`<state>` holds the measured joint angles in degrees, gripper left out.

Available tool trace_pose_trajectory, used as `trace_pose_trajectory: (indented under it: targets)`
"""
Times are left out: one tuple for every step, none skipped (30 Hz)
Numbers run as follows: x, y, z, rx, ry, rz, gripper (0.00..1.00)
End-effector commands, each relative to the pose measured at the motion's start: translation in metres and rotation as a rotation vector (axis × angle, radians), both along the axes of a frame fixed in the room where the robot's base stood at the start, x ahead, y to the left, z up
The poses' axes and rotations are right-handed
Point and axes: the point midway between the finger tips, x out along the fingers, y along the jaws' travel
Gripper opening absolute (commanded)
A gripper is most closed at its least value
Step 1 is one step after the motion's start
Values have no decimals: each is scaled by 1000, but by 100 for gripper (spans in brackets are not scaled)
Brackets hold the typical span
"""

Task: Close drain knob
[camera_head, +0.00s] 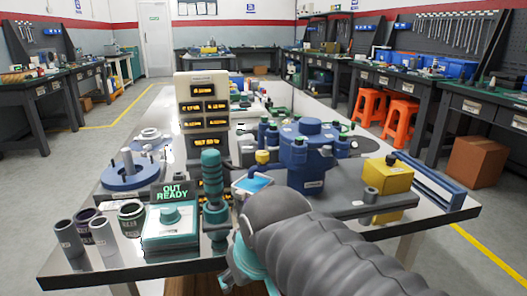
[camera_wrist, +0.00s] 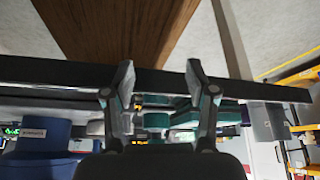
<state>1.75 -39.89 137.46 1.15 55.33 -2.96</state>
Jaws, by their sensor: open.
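No part in view is legibly marked as the drain knob. Candidates in the head view are a round teal knob (camera_head: 170,215) on the box with the "OUT READY" display, and a yellow knob (camera_head: 262,158) beside the blue vessel (camera_head: 308,150). A ribbed teal column (camera_head: 212,190) stands right of the display box. My gripper (camera_wrist: 160,82) is open in the wrist view, its two fingers apart with nothing held. It faces the table's front edge, and teal parts (camera_wrist: 156,120) show beyond the fingers, apart from them. In the head view my arm hides most of the gripper.
The steel table's dark front edge (camera_wrist: 60,72) crosses the wrist view. Several grey cups (camera_head: 103,238) stand at the table's left front. A blue flanged fixture (camera_head: 130,178) is behind them. A yellow block (camera_head: 393,190) sits at right. A brown wooden piece (camera_wrist: 118,25) is near the edge.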

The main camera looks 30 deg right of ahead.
Motion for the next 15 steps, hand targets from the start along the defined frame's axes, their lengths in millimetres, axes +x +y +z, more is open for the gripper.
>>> trace_pose_trajectory:
  targets:
    - [11, -4, 14, -2, 7, 2, 57]
    - [17, -7, 24, -3, 13, 8, 57]
    - [26, -11, 38, -2, 22, 17, 57]
    - [32, -14, 49, -4, 27, 24, 57]
    - [39, -18, 59, -3, 34, 33, 57]
    - [47, -22, 72, -2, 42, 45, 57]
    - [53, -26, 82, -3, 48, 56, 57]
    - [59, -30, 92, -2, 53, 66, 57]
    - [66, -35, 104, -1, 60, 82, 57]
    - [72, -39, 114, -1, 63, 94, 57]
    - [78, -44, 122, 0, 68, 107, 57]
    - [85, -50, 134, 0, 72, 124, 57]
    - [90, -55, 142, 2, 77, 137, 57]
    - [95, -59, 151, 3, 79, 151, 57]
    - [101, -66, 162, 3, 83, 171, 57]
